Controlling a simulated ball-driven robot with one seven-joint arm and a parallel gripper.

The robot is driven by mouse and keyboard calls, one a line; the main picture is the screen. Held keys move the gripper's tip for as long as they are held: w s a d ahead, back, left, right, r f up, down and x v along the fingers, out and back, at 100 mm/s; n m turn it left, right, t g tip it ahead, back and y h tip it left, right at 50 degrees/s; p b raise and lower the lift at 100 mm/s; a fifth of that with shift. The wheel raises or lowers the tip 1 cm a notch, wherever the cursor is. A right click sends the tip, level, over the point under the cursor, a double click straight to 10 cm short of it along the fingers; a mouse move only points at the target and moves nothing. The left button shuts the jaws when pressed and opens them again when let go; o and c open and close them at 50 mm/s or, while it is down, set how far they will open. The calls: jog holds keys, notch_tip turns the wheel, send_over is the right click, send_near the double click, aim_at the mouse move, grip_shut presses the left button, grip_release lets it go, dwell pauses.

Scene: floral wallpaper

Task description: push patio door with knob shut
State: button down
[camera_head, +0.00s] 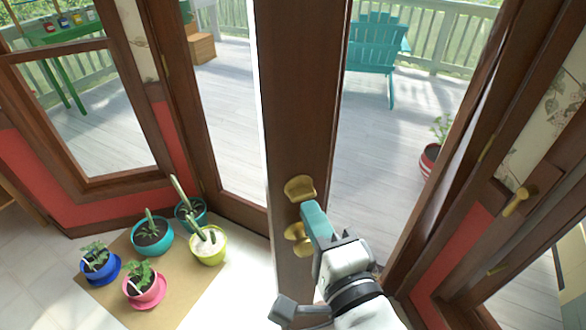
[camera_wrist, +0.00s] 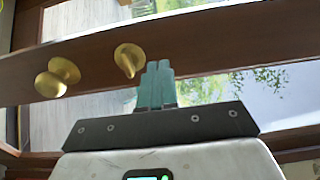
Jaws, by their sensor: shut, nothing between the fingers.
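The patio door (camera_head: 296,95) is a brown wooden frame with glass, standing ajar in the middle of the head view. It carries a brass knob (camera_head: 297,232) and a brass plate-like fitting (camera_head: 299,188) above it. In the wrist view the round knob (camera_wrist: 58,77) and the second brass fitting (camera_wrist: 129,59) show on the door's wooden stile (camera_wrist: 200,45). My gripper (camera_head: 314,212) is shut and empty, its teal fingertips right beside the brass fittings at the stile. In the wrist view the fingertips (camera_wrist: 158,70) overlap the stile; whether they touch it is unclear.
Several potted plants (camera_head: 150,232) stand on a tan mat (camera_head: 190,290) at lower left. Another frame with a brass handle (camera_head: 516,201) is at right. Outside are a deck (camera_head: 215,120), a teal chair (camera_head: 372,50) and a red-striped pot (camera_head: 430,160).

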aim_at(287, 165)
jog(key=p+x, duration=0.2)
jog(key=x, duration=0.7)
jog(key=shift+w+a+p, duration=0.1)
jog(key=shift+w+p, duration=0.2)
jog(key=shift+w, duration=0.05)
jog(key=shift+w, duration=0.15)
